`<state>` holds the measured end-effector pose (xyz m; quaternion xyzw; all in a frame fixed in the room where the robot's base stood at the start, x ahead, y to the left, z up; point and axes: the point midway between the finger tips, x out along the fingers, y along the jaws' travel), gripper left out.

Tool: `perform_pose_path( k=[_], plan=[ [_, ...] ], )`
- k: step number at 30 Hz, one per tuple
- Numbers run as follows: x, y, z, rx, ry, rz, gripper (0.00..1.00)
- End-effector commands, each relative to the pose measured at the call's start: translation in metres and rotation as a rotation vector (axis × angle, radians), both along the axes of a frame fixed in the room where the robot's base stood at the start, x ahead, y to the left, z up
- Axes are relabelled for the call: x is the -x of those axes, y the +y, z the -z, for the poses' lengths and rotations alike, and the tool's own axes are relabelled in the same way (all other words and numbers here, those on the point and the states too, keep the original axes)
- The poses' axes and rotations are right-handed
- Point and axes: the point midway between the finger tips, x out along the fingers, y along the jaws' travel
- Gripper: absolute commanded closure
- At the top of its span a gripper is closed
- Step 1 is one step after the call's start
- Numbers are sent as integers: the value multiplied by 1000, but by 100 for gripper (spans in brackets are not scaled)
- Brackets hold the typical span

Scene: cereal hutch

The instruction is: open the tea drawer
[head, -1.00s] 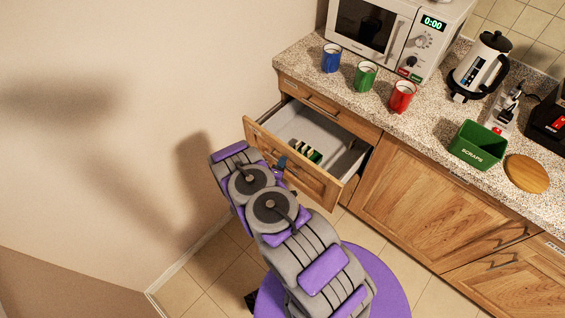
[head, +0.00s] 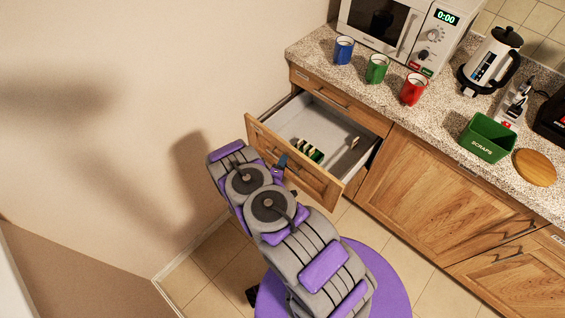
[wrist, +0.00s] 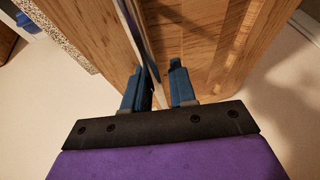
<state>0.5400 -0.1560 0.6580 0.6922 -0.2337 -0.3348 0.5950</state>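The tea drawer (head: 262,136) is a wooden drawer with a grey inside, pulled well out of the cabinet in the head view. Several small upright packets (head: 309,151) stand in it, with a pale piece (head: 355,142) near its right side. My gripper (head: 282,165) is at the outer face of the drawer front, partly hidden by my arm. In the wrist view, the metal handle bar (wrist: 132,28) runs between the two blue fingers of my gripper (wrist: 160,82), close to the left one.
A closed drawer (head: 335,98) sits directly under the counter, above the open one. Blue (head: 343,50), green (head: 377,68) and red (head: 413,89) mugs stand near the counter edge. A plain wall (head: 130,130) is close on the left. Floor shows around my base.

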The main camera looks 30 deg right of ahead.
Motion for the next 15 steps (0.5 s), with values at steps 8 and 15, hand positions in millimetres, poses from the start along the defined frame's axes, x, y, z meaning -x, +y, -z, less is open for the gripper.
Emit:
perform_pose_path(
  k=[8,15],
  plan=[
    [0,-1,-2,-1,-5,-1,77],
    [7,11,-5,1,-4,-5,77]
  ],
)
